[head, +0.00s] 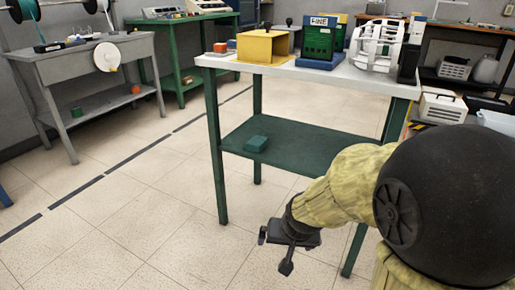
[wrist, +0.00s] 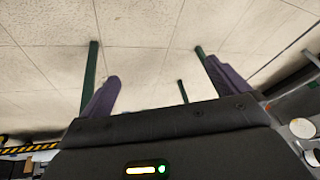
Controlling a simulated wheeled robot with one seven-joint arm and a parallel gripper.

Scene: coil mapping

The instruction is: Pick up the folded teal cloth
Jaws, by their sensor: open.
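My gripper (head: 275,254) hangs low over the tiled floor, in front of and below the shelf, apart from the cloth. In the wrist view my gripper (wrist: 156,88) shows two dark fingers spread wide with nothing between them. I cannot make out the cloth in the wrist view.
The table's white top (head: 300,72) above the shelf bears a yellow box (head: 263,47), a green and blue device (head: 319,42) and a white rack (head: 376,45). Green legs (head: 217,160) frame the shelf. The floor (head: 130,220) at left is clear.

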